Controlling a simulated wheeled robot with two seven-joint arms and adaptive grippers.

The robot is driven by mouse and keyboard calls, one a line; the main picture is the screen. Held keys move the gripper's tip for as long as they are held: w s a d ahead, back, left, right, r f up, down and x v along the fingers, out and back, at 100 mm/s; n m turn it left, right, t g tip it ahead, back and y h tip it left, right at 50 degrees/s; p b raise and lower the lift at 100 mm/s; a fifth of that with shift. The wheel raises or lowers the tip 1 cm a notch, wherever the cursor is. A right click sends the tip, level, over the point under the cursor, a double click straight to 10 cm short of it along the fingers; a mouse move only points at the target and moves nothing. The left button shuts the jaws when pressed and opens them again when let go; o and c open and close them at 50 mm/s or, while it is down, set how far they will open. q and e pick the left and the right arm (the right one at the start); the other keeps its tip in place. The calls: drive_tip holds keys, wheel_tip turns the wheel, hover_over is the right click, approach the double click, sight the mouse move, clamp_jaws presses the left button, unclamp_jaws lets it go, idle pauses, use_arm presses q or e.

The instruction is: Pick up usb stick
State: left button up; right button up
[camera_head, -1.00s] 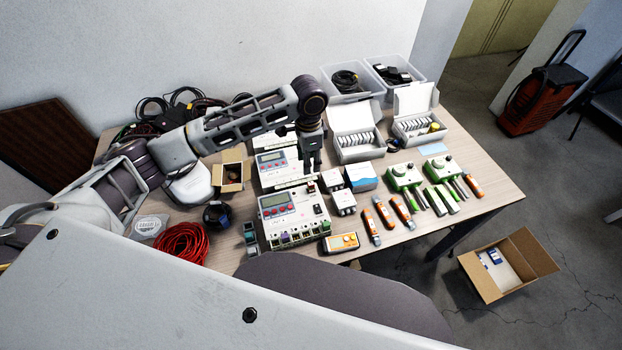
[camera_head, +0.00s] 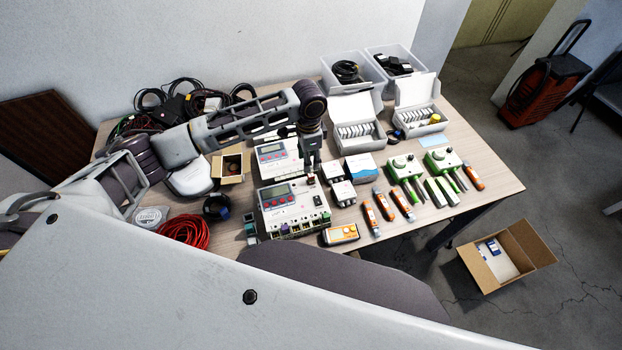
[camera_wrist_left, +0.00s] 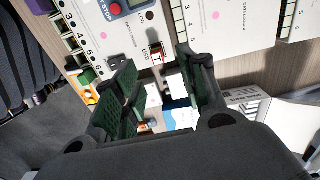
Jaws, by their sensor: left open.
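The likely usb stick (camera_wrist_left: 157,52) is a small red-edged, pale piece at the "USB" label of a white data logger. A small dark and red piece (camera_head: 311,181) at that logger's back right corner in the head view may be the same stick. The front data logger (camera_head: 286,208) has a screen and red buttons. My left gripper (camera_head: 312,163) points down above this corner. In the wrist view its green-black fingers (camera_wrist_left: 156,68) are apart, with the stick in the gap between and beyond them, and nothing is held. My right gripper is not in view.
A second logger (camera_head: 276,157) stands behind. White boxes (camera_head: 341,191) and a blue-white box (camera_head: 364,172) are close on the right. An orange meter (camera_head: 340,234) and orange probes (camera_head: 402,205) lie nearby. Red cable (camera_head: 186,232) is at left. An open carton (camera_head: 512,280) is on the floor.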

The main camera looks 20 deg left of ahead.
sight(311, 175)
use_arm(q)
wheel_tip(311, 175, down, 4)
drive_tip(key=shift+f, duration=0.25)
idle(0.4)
drive_tip(key=shift+s+d+f+p, duration=0.1)
drive_tip(key=shift+d+f+p, duration=0.1)
drive_tip(key=shift+f, duration=1.1)
drive_tip(key=shift+d+f+p, duration=0.15)
drive_tip(key=shift+f, duration=1.15)
drive_tip(key=c, duration=0.9)
